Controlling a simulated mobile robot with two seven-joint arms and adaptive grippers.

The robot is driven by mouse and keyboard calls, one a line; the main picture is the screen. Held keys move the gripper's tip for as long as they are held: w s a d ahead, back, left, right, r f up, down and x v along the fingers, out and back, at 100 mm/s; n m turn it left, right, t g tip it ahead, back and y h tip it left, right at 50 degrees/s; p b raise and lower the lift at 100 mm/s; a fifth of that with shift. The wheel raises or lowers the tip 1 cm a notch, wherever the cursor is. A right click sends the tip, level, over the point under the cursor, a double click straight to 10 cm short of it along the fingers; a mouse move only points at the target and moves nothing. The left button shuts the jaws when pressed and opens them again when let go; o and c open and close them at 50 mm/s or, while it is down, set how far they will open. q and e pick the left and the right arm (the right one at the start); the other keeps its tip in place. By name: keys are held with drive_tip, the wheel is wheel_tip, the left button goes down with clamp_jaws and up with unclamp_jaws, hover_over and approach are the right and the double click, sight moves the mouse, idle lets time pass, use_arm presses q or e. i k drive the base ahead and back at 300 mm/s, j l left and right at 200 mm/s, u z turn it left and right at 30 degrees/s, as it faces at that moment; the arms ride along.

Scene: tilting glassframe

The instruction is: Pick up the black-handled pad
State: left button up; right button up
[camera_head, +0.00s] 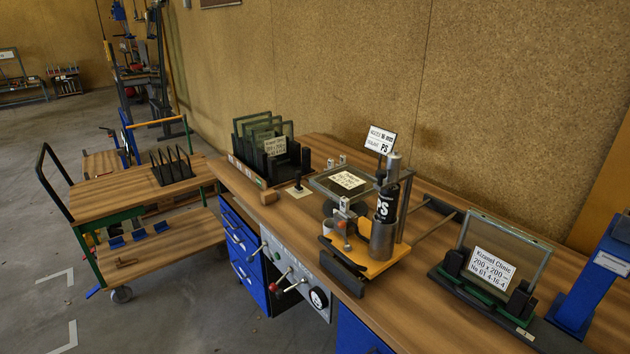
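A small pad with an upright black handle (298,188) stands on the wooden workbench (330,150). Its base looks flat and pale. It sits between the rack of glass panes on its left and the orange-based fixture on its right. Nothing visible touches its handle. Neither of my grippers shows in the head view.
The rack (262,180) holds several green-edged panes. The fixture (385,262) carries a labelled glass pane (348,180) and a black PS cylinder (387,204). A framed pane (497,262) stands at right. A cart (140,200) is at left.

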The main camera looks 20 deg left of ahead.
sight(298, 175)
drive_tip(key=i+j+z, duration=0.1)
drive_tip(key=j, duration=0.4)
drive_tip(key=i+j+z, duration=0.1)
drive_tip(key=j, duration=0.45)
drive_tip(key=i+j+z, duration=0.1)
drive_tip(key=j, duration=0.4)
drive_tip(key=i+j+z, duration=0.1)
drive_tip(key=j, duration=0.45)
